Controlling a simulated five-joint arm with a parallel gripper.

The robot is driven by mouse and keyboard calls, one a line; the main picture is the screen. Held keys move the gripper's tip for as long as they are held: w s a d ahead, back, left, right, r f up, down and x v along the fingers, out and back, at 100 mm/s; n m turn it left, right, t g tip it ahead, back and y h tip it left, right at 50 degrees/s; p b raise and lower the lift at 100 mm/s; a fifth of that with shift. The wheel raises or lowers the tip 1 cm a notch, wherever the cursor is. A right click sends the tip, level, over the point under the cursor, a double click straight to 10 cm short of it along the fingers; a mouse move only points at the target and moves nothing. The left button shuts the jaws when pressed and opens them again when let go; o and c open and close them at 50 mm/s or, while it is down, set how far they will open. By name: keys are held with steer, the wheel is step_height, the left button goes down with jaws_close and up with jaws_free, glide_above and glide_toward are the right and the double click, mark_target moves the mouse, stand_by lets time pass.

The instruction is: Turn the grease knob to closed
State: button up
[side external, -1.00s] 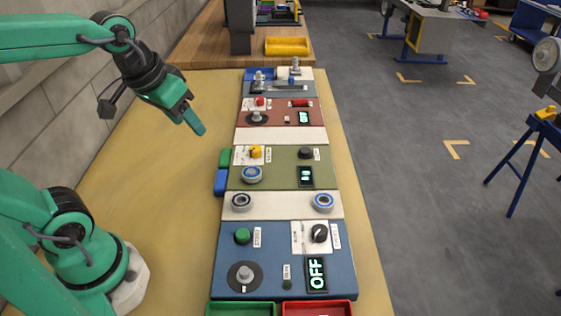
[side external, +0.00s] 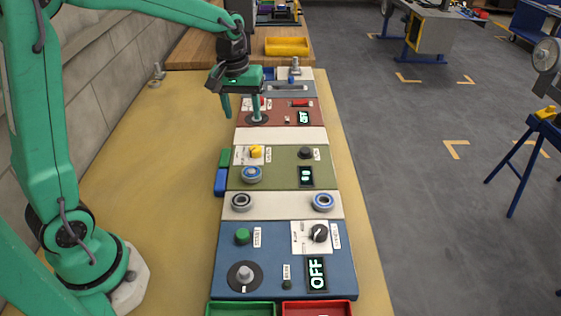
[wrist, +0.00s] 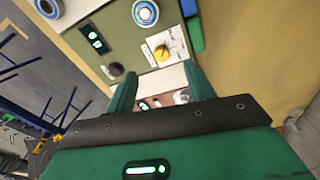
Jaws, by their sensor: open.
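The knob labels are too small to read, so I cannot tell which knob is the grease knob. A yellow knob (side external: 256,152) sits on a white marked plate on the green panel (side external: 280,178). It also shows in the wrist view (wrist: 162,52), beyond my fingertips. A red knob on a white plate, on the red panel (side external: 279,120), is partly hidden by my finger. A black knob (side external: 319,233) sits on a white plate on the blue panel (side external: 230,262). My gripper (side external: 241,112) is open, fingers pointing down, over the red panel's left side. It holds nothing.
A grey dial (side external: 245,274) and a green button (side external: 242,236) are on the blue panel. Green and blue blocks stick out left of the green panel.

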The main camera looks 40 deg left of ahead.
steer(key=n+g, duration=0.1)
steer(key=n, duration=0.1)
glide_above(255, 148)
step_height(255, 148, down, 7)
steer(key=shift+w+a+r, duration=0.1)
steer(key=shift+r, duration=0.1)
steer(key=shift+f, duration=0.2)
steer(key=shift+f, duration=3.7)
steer(key=c, duration=1)
